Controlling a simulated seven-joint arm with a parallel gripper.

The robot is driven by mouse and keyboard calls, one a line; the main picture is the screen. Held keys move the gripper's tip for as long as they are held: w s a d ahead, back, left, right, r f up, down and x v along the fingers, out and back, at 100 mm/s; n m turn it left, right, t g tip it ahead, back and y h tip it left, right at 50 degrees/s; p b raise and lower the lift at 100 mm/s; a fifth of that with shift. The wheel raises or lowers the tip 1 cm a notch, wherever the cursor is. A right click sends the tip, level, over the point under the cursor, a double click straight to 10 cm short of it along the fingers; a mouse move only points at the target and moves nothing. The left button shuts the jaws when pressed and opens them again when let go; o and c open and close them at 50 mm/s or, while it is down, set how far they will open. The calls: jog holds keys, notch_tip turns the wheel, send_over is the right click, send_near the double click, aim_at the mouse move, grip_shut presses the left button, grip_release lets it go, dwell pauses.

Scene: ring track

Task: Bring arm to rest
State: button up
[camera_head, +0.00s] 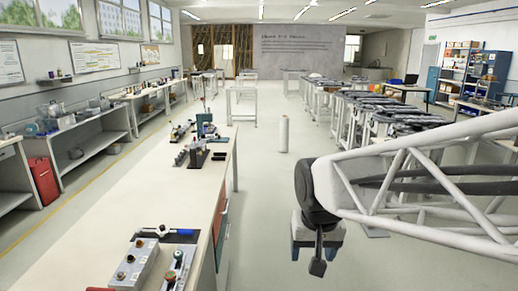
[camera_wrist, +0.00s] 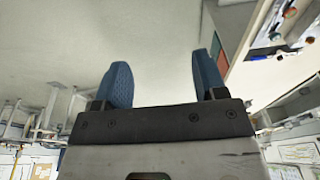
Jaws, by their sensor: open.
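My arm reaches in from the right in the head view, and my gripper (camera_head: 319,252) hangs over the open floor, right of the long bench. In the wrist view my gripper (camera_wrist: 163,82) shows two blue fingers spread wide apart with nothing between them. Only pale floor lies behind the fingers there. In the head view the fingers are partly hidden by the wrist. My gripper touches nothing that I can see.
A long bench (camera_head: 150,197) stands left of my arm, with grey boxes with knobs (camera_head: 140,265) at its near end and small devices further back. A white cylinder (camera_head: 284,134) stands on the floor ahead. Tables with dark tops (camera_head: 410,116) line the right.

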jog(key=s+d+f, duration=0.1)
jog(key=s+d, duration=0.6)
jog(key=s, duration=0.6)
jog(key=shift+d+t, duration=0.2)
jog(key=shift+t, duration=0.1)
